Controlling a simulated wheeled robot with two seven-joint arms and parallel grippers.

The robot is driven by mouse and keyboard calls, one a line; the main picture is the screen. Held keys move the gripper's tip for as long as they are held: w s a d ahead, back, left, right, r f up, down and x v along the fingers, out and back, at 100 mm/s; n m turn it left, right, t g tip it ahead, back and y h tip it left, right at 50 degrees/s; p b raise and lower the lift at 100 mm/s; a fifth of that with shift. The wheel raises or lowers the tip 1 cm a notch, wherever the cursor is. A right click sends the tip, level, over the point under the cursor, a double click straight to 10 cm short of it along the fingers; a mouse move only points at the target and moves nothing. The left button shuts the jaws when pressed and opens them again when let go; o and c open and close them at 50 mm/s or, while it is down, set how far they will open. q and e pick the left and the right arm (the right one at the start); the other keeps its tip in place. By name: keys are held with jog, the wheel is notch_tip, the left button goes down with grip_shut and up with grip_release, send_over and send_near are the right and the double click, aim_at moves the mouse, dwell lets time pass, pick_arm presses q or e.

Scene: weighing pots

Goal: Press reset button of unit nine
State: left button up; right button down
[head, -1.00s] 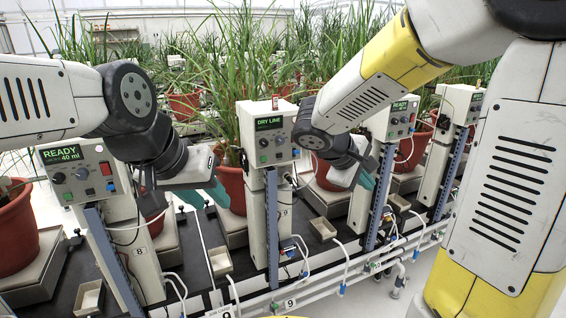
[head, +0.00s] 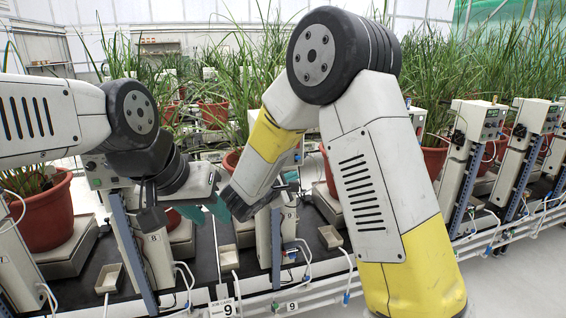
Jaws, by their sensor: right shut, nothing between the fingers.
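Unit nine's grey stand (head: 276,245) is at the middle of the head view, with a small 9 on its column. Its control box (head: 296,153) is mostly hidden behind my right forearm, so its display and reset button are out of sight. My right gripper (head: 288,181) is partly visible past the wrist, close in front of unit nine below the box. It is shut with nothing in it; I cannot tell whether it touches the unit.
Unit eight's stand (head: 130,250) is to the left, behind my left arm. A 9 card (head: 225,308) hangs at the bench's front edge near white pipes. A red pot (head: 42,215) is far left. More units (head: 470,140) with grassy plants stand to the right.

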jog(key=w+a, duration=0.2)
jog(key=w, duration=0.6)
jog(key=shift+w+a, duration=0.2)
jog(key=shift+a, duration=0.1)
jog(key=shift+w, duration=0.15)
dwell(1.8)
jog(key=shift+w+a, duration=0.15)
jog(key=shift+w, duration=0.1)
jog(key=shift+w+a, duration=0.1)
jog(key=shift+w, duration=0.25)
dwell(0.6)
jog(key=shift+s, duration=0.2)
jog(key=shift+s+d, duration=0.25)
jog(key=shift+s, duration=0.3)
jog(key=shift+s, duration=0.1)
